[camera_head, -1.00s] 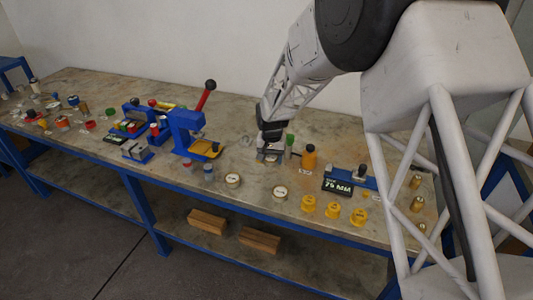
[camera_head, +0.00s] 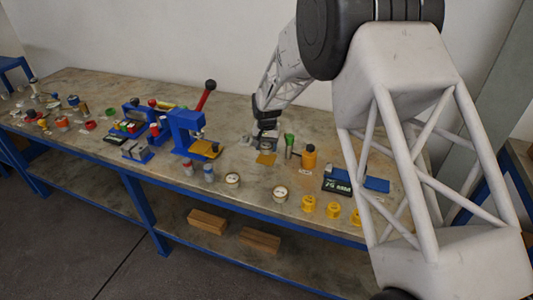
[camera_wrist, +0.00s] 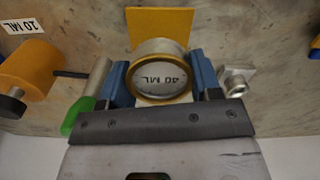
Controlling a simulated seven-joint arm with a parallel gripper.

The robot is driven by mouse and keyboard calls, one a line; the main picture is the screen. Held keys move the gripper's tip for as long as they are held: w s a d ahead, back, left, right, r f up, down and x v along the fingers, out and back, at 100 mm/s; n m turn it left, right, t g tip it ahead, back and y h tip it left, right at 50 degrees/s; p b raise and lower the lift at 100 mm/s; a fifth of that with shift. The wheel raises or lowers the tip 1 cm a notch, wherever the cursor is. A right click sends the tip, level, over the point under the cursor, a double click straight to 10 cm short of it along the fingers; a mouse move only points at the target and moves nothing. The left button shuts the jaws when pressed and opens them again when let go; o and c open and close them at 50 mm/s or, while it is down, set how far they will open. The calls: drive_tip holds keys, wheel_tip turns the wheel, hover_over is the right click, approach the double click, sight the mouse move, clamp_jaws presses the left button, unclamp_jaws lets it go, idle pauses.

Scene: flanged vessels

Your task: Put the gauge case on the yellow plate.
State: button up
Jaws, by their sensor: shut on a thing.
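The gauge case is a round case with a brass-coloured rim and a pale face marked "40 ML" (camera_wrist: 162,77). My gripper (camera_wrist: 160,84) is shut on it, with a blue finger on each side. In the head view my gripper (camera_head: 265,138) is at the back middle of the bench. The yellow plate (camera_wrist: 160,22) is a flat square just beyond the case in the wrist view, its near edge partly hidden by the case. It also shows in the head view (camera_head: 266,159), in front of my gripper. I cannot tell the case's height above the bench.
An orange bottle (camera_wrist: 28,72) and a green-ended cylinder (camera_wrist: 78,116) are left of my gripper in the wrist view; a small metal fitting (camera_wrist: 236,82) is at right. A blue press (camera_head: 187,130) stands left in the head view.

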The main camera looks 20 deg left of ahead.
sight(267, 158)
drive_tip(key=shift+f, duration=1.75)
drive_tip(key=shift+f, duration=0.1)
drive_tip(key=o, duration=1.1)
wheel_tip(267, 158, up, 12)
drive_tip(key=shift+r, duration=0.1)
